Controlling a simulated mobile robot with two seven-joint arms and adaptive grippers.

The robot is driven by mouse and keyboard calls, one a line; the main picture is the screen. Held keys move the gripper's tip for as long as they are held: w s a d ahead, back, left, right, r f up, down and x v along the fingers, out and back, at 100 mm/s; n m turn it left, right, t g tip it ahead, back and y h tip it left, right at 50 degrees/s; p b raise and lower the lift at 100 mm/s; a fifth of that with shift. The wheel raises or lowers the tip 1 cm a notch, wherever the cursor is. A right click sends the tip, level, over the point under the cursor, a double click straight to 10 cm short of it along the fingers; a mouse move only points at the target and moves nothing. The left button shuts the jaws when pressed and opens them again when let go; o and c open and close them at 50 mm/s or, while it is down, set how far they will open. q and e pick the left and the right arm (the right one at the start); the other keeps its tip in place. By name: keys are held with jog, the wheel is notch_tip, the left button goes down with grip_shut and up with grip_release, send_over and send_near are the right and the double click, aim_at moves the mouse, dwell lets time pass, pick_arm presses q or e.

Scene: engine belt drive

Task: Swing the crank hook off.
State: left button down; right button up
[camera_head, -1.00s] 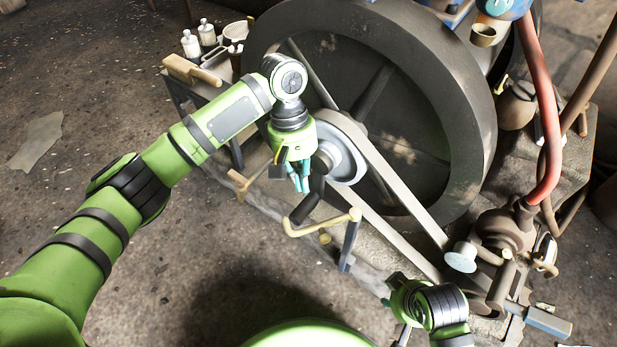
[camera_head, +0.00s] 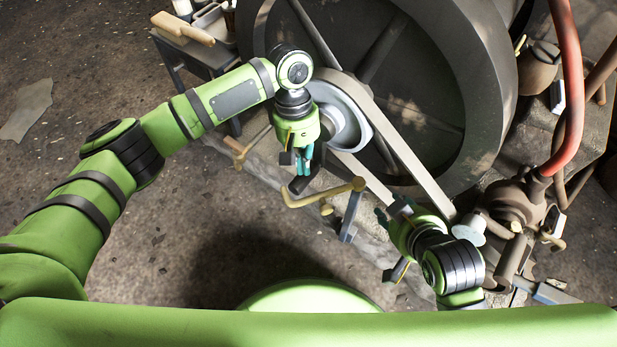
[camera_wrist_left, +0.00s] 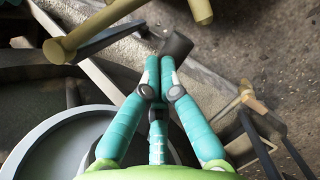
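A brass-coloured bent bar (camera_head: 328,195), which looks like the crank hook, runs level above the ground in front of the pulley, with a grey post (camera_head: 350,217) at its right end. It also shows at the top left in the left wrist view (camera_wrist_left: 95,28). A dark cylindrical piece (camera_wrist_left: 176,46) lies just past my left fingertips. My left gripper (camera_head: 303,170) points down beside the pulley; its teal fingers are together (camera_wrist_left: 160,62), and I cannot tell if they touch the dark piece. My right gripper (camera_head: 384,226) is right of the post, its fingers mostly hidden.
The grey pulley (camera_head: 337,118) and belt (camera_head: 405,160) stand close behind my left gripper, before a large dark flywheel (camera_head: 430,95). A rusty pump-like part (camera_head: 512,200) and a red hose (camera_head: 570,95) are at right. The floor at left is open.

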aim_at(321, 194)
pick_arm(q)
jog(key=s, duration=0.2)
jog(key=s+d, duration=0.1)
jog(key=shift+s+d+f, duration=0.1)
jog(key=shift+s+f, duration=0.05)
jog(key=shift+f, duration=0.1)
pick_arm(e)
jog(key=w+r+t, duration=0.1)
jog(key=w+a+r, duration=0.1)
jog(key=w+r+t, duration=0.1)
jog(key=shift+a+t+y, duration=0.3)
